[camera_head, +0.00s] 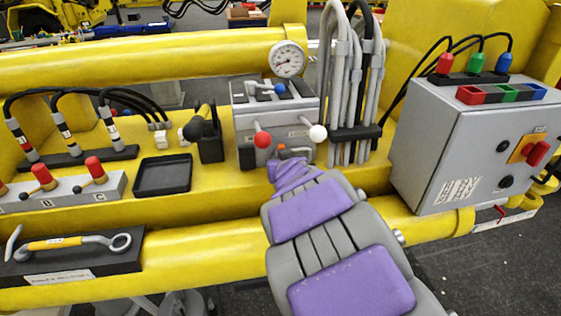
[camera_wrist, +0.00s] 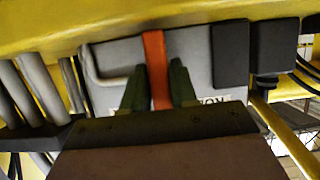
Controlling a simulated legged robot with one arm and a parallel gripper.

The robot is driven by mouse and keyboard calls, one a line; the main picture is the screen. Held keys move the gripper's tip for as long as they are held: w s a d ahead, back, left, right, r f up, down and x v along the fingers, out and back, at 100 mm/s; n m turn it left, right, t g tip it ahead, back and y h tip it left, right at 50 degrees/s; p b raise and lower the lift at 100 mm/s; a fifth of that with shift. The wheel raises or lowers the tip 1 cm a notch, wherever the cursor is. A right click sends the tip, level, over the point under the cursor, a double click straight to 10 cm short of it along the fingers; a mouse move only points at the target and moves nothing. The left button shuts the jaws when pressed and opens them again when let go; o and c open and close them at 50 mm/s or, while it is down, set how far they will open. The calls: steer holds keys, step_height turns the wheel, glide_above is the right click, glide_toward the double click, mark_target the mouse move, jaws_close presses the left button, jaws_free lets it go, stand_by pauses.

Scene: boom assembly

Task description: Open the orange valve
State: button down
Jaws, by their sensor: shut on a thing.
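The orange valve (camera_head: 296,150) is a small handle low on the front of a grey valve box (camera_head: 246,128). It also shows in the wrist view as a flat orange strip (camera_wrist: 157,58) upright between two dark green fingers. My gripper (camera_wrist: 159,88) is shut on this strip, one finger on each side. In the head view my purple and grey arm reaches up to the valve from below and hides part of the handle and the gripper (camera_head: 279,158). The lower end of the strip is hidden by the gripper body.
Grey hoses (camera_head: 340,90) stand just right. A grey control box (camera_head: 450,140) is further right. A black tray (camera_head: 163,175) lies left.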

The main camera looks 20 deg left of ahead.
steer(key=c, duration=1)
jaws_free()
steer(key=shift+w+a, duration=0.1)
steer(key=shift+w, duration=0.05)
steer(key=v, duration=1.7)
steer(key=shift+s, duration=0.3)
steer(key=shift+f, duration=0.15)
